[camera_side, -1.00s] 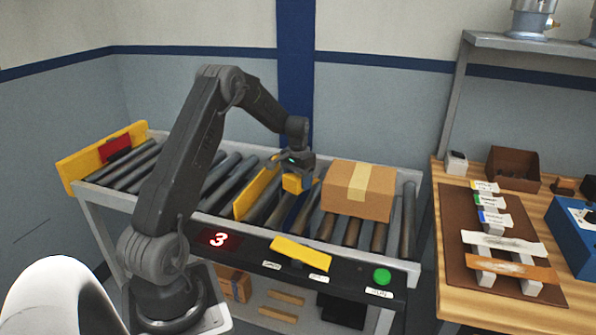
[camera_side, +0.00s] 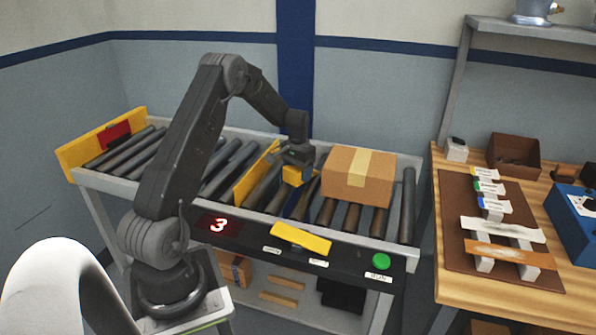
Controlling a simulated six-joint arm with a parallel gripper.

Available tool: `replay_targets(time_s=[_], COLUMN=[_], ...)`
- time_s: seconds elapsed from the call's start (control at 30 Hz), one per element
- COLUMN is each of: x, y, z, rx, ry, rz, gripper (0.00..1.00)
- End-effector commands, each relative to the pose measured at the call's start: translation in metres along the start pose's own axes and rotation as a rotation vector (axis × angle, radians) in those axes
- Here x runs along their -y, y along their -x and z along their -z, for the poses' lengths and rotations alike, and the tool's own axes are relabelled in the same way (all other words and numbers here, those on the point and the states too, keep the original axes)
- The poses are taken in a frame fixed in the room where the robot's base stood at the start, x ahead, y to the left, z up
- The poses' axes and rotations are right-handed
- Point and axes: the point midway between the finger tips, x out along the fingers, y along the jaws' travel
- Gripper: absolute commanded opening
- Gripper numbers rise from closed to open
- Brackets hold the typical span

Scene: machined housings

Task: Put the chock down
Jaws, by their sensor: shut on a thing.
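The chock looks to be the small yellow block (camera_side: 293,177) at my gripper (camera_side: 296,166), over the conveyor rollers. My gripper is shut on it from above, and its fingertips are partly hidden behind the wrist. The block is low, close to the rollers, between a yellow upright plate (camera_side: 256,174) on its left and a cardboard box (camera_side: 358,178) on its right. I cannot tell whether its underside touches the rollers.
The roller conveyor (camera_side: 330,241) has a yellow end plate with a red patch (camera_side: 114,137) at its left. A wooden bench (camera_side: 455,289) stands at right.

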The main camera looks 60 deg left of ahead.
Motion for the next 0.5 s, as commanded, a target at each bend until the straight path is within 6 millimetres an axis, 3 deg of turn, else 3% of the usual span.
replay_targets(time_s=[0.43,0.47,0.5], x=[0.0,0.0001,0.0001], y=[-0.0088,-0.0086,-0.0085], z=[0.0002,0.0003,0.0003], rx=[0.0,-0.001,-0.001], ry=[0.0,0.0,0.0], rz=[0.0,0.0,0.0], gripper=[0.35,0.66,0.69])
